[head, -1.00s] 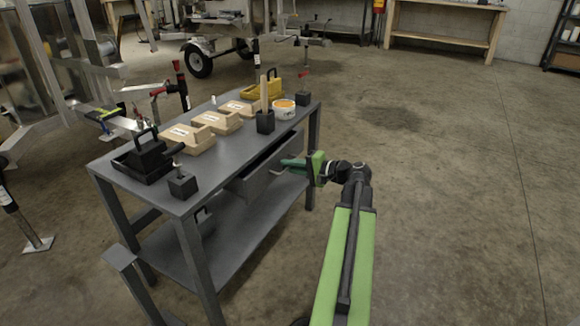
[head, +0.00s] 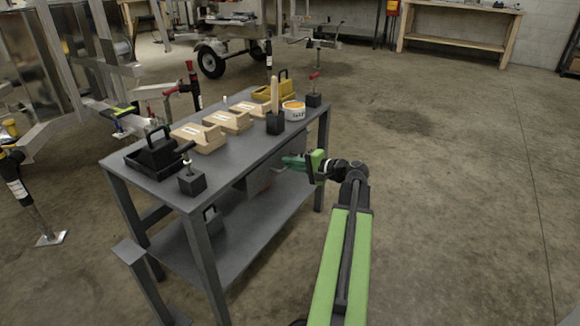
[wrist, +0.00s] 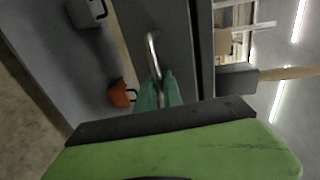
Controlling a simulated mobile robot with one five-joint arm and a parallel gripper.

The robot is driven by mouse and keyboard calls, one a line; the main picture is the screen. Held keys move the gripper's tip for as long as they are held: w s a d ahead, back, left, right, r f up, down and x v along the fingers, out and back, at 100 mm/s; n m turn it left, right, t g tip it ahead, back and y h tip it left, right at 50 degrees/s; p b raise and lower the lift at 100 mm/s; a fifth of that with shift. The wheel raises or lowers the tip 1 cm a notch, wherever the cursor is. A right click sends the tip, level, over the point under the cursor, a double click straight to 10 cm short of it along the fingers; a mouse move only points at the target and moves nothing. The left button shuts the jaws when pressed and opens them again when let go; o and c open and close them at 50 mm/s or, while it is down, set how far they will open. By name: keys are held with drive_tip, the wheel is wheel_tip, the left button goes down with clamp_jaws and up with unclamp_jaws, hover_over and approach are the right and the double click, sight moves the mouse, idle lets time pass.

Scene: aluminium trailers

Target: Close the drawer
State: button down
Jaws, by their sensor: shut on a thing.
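The grey drawer (head: 258,177) sits under the top of the grey workbench (head: 235,150), its front looking about flush with the bench edge. In the wrist view the drawer front (wrist: 178,50) fills the upper middle, with a curved metal handle (wrist: 152,50) on it. My gripper (head: 288,162) is at the drawer front. In the wrist view its green fingers (wrist: 158,90) are shut on the lower end of the handle. The fingers partly hide that end. The drawer's inside is not visible.
Cardboard boxes (head: 228,121), a black tray with a handled tool (head: 155,158), black blocks and a white tub (head: 294,110) stand on the benchtop. An orange item (wrist: 122,94) and a grey handled box (wrist: 88,12) are on the lower shelf. Floor to the right is clear.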

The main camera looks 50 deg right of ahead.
drive_tip(key=c, duration=1.6)
unclamp_jaws()
drive_tip(key=shift+w+a, duration=0.2)
drive_tip(key=shift+o, duration=0.6)
drive_tip(key=shift+s+d, duration=0.1)
drive_tip(key=shift+s, duration=0.05)
drive_tip(key=p+v, duration=0.3)
drive_tip(key=v, duration=1.4)
drive_tip(key=shift+s+p, duration=0.2)
drive_tip(key=shift+p, duration=0.1)
